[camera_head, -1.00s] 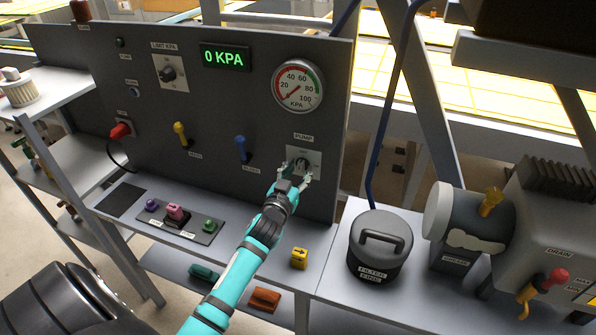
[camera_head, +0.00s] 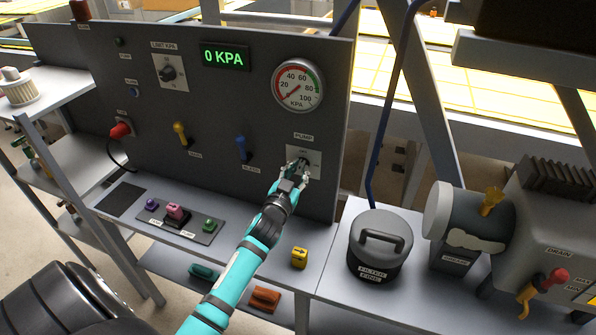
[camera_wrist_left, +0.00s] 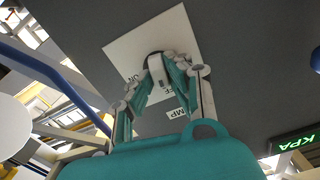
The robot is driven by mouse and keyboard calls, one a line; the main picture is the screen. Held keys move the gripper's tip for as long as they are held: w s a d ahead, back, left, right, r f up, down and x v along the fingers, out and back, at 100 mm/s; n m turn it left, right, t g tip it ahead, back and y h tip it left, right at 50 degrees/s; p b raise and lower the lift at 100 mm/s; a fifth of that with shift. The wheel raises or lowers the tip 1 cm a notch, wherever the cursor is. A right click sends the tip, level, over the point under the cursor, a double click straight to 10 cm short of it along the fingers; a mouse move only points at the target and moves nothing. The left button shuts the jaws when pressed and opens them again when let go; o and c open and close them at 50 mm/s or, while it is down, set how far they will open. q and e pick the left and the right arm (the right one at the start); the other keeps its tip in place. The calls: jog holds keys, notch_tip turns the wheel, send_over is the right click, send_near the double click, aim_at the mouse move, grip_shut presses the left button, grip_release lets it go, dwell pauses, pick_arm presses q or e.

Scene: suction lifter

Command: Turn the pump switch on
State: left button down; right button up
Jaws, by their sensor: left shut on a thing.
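My left gripper (camera_head: 299,168) reaches up to the plate and is shut on the knob. In the left wrist view the knob (camera_wrist_left: 155,68) sits between the two fingertips, with parts of the ON and OFF lettering beside it. The fingers partly hide the knob, so its exact setting is hard to read. The display (camera_head: 225,57) reads 0 KPA. The right gripper does not show.
A round gauge (camera_head: 298,85) sits above the switch. A blue lever (camera_head: 242,147) and a yellow lever (camera_head: 180,133) stick out to the left. The lidded filter pot (camera_head: 380,245) stands at the lower right.

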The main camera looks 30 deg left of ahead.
pick_arm(q)
jog(key=m, duration=0.3)
jog(key=shift+m, duration=0.4)
jog(key=m, duration=0.4)
jog(key=shift+d+m, duration=0.1)
jog(key=shift+m, duration=0.2)
jog(key=m, duration=0.4)
jog(key=shift+f, duration=0.1)
jog(key=shift+m, duration=1.7)
jog(key=shift+f+m, duration=0.1)
jog(key=shift+m, duration=0.2)
jog(key=c, duration=1.3)
grip_release()
jog(key=shift+s, duration=0.1)
jog(key=v, duration=1.2)
jog(key=shift+d, duration=0.1)
